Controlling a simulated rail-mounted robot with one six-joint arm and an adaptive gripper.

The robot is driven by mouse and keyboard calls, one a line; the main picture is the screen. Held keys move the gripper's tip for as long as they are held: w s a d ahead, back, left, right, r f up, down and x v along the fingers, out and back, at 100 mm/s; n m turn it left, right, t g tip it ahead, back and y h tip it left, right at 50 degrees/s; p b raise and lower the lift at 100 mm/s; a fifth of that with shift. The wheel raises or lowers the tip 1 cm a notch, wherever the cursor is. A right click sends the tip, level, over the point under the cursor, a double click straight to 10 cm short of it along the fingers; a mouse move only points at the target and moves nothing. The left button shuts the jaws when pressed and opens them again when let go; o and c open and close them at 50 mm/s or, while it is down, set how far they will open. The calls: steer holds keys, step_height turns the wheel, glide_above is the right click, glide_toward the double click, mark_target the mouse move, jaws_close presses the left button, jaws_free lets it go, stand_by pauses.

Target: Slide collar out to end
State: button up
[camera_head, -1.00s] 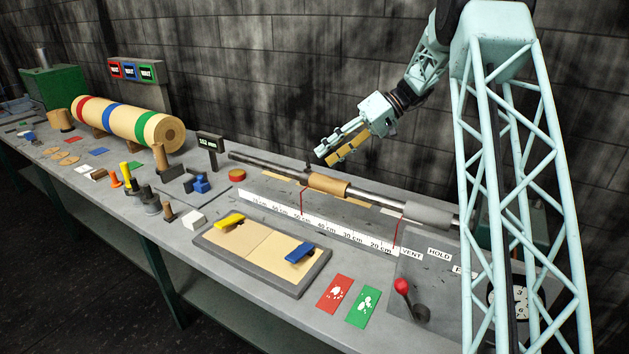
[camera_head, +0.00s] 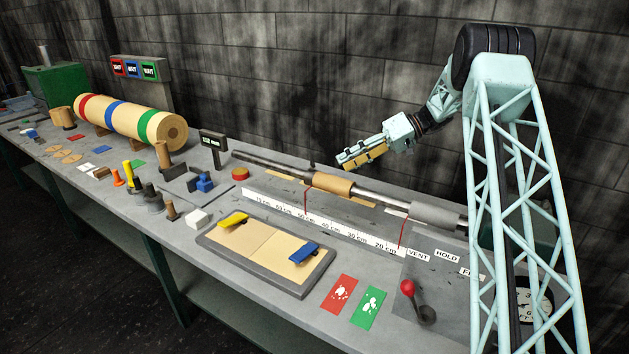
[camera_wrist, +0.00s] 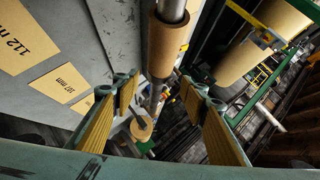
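A steel shaft (camera_head: 275,167) lies along the back of the bench, and it also shows in the wrist view (camera_wrist: 155,95). A tan sleeve (camera_head: 328,184) is around it, seen near the top of the wrist view (camera_wrist: 168,42). A small dark upright piece (camera_head: 311,165) stands at the sleeve's left end; I cannot tell if it is the collar. A thicker grey cylinder (camera_head: 435,213) surrounds the shaft's right part.
A white centimetre scale (camera_head: 322,222) runs in front of the shaft, with red markers (camera_head: 307,199) beside it. A red-knobbed lever (camera_head: 408,288) stands at the front right. A tan board (camera_head: 265,250) holds yellow and blue clips. A striped roll (camera_head: 130,120) lies far left.

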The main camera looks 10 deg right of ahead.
mark_target(314, 179)
steer(key=shift+a, duration=0.1)
steer(key=shift+b+x, duration=0.5)
steer(key=shift+x, duration=6.35)
steer(key=shift+c, duration=0.3)
steer(key=c, duration=0.8)
